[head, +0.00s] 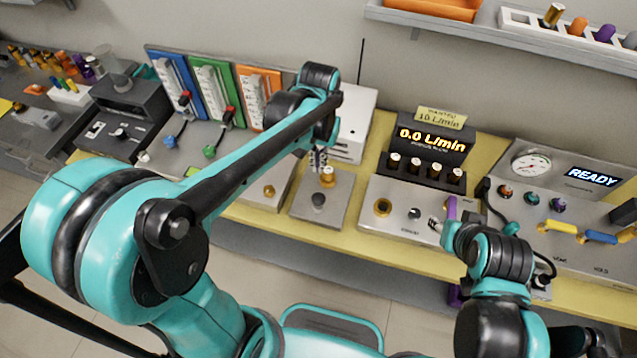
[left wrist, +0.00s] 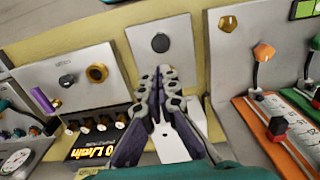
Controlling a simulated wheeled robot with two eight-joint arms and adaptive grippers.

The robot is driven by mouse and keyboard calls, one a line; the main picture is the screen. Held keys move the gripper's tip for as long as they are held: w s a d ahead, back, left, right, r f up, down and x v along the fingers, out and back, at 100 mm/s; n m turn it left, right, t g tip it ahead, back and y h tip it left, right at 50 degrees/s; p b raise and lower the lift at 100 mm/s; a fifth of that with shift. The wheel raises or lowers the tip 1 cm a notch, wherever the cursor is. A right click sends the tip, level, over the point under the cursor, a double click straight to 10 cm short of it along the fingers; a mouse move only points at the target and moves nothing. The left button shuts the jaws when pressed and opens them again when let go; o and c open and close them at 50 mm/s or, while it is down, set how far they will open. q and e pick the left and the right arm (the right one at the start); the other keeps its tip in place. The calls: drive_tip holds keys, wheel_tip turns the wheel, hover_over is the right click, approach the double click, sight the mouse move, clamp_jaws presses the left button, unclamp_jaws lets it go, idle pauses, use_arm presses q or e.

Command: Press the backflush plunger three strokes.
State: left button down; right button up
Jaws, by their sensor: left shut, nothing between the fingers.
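A small grey plate (head: 300,212) on the bench carries a dark round knob (head: 318,201) and, further back, a brass-topped post (head: 327,176); no label shows which is the backflush plunger. My left gripper (head: 318,165) points down beside the brass-topped post; I cannot tell if they touch. In the left wrist view the shut, empty fingers (left wrist: 164,72) lie over the plate, with the dark knob (left wrist: 160,42) just beyond their tips, and they hide the post. My right gripper (head: 437,224) is by a purple handle (head: 451,207) on the panel to the right; its fingers are too small to read.
A flow display (head: 431,139) reads 0.0 L/min, and a panel screen (head: 592,177) reads READY. A white box (head: 355,125) stands behind the plate. Levers, including a green one (head: 209,151), are at the left. A shelf (head: 480,24) runs above.

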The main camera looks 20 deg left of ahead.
use_arm(q)
drive_tip(key=shift+s+f, duration=0.1)
drive_tip(key=b, duration=0.5)
approach(319, 198)
wheel_tip(319, 198, down, 7)
drive_tip(key=shift+r, duration=0.1)
